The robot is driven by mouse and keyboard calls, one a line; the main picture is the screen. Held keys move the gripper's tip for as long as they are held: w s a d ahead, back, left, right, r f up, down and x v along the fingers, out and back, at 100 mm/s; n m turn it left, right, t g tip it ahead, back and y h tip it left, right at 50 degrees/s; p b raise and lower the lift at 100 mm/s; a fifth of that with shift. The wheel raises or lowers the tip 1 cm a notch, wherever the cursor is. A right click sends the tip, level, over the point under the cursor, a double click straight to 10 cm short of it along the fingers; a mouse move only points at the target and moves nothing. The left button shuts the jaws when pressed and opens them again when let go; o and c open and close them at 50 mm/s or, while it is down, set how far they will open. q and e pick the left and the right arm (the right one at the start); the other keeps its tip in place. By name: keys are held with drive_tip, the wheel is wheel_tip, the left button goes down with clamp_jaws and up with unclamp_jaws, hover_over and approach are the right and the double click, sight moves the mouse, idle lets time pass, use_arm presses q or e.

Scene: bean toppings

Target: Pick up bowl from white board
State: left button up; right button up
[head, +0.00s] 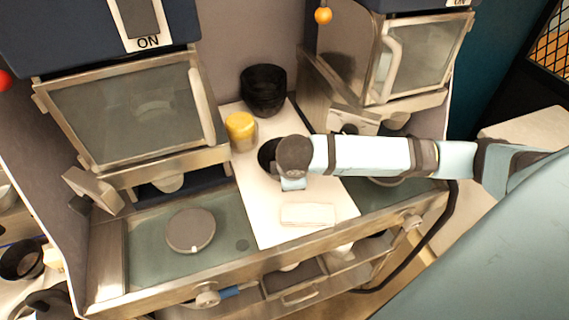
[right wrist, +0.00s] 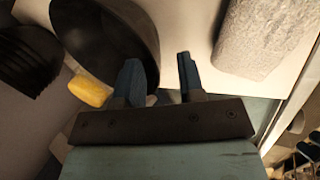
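A dark bowl (head: 267,152) sits on the white board (head: 262,206), partly hidden behind my right wrist in the head view. In the right wrist view the dark bowl (right wrist: 105,38) is large at the upper left. My right gripper (right wrist: 158,60) is open and empty, with its left finger overlapping the bowl's near rim and its right finger over the white board (right wrist: 190,22). I cannot tell whether the left finger touches the bowl. My left gripper is in neither view.
A black ribbed container (head: 264,88) and a yellow-topped jar (head: 241,130) stand behind the bowl. A pale block (head: 307,215) lies at the board's front. A round grey disc (head: 190,230) lies on the left glass surface. Two machines (head: 130,112) flank the board.

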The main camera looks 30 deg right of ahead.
drive_tip(key=x, duration=0.2)
drive_tip(key=p+x, duration=0.1)
drive_tip(key=x, duration=0.2)
drive_tip(key=shift+w+r, duration=0.15)
drive_tip(key=shift+w, duration=0.25)
drive_tip(key=shift+s, duration=0.1)
clamp_jaws()
